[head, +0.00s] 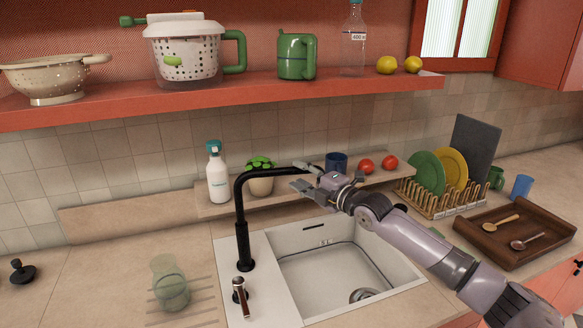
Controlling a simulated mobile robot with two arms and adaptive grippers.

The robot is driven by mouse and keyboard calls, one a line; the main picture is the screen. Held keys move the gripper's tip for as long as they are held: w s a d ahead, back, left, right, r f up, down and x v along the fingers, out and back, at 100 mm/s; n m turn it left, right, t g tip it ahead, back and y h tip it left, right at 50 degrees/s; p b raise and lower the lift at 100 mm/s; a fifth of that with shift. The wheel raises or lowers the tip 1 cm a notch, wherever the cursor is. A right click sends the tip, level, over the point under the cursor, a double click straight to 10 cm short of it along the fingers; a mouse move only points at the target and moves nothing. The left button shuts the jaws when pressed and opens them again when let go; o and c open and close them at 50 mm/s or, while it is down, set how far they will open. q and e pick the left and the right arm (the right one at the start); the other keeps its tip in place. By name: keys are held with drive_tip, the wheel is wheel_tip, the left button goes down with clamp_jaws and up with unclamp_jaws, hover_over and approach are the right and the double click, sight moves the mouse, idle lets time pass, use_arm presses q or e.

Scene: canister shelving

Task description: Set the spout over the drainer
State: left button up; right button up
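The black tap's spout (272,172) rises from the left side of the white sink, bends over and reaches right above the basin. My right gripper (306,180) is at the spout's far end, with its fingers looking spread apart. Whether they touch the spout is unclear, as the gripper overlaps its tip. A grooved draining area (203,291) lies in the counter left of the sink, with a clear green-tinted glass jar (171,286) standing on it. The spout points away from this area. A round drain strainer (363,296) is in the basin floor. My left gripper is not in view.
The tap's lever (240,292) stands in front of its base. A white bottle (217,175), a potted plant (261,178), a blue mug (336,162) and tomatoes (366,167) stand on a ledge behind. A dish rack (440,203) and wooden tray (516,253) are at right.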

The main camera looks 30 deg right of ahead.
sight(295, 173)
drive_tip(key=shift+w+a+p, duration=0.2)
drive_tip(key=shift+w, duration=0.8)
drive_tip(key=shift+w+a+p, duration=0.15)
drive_tip(key=shift+w, duration=0.8)
drive_tip(key=shift+c, duration=0.2)
clamp_jaws()
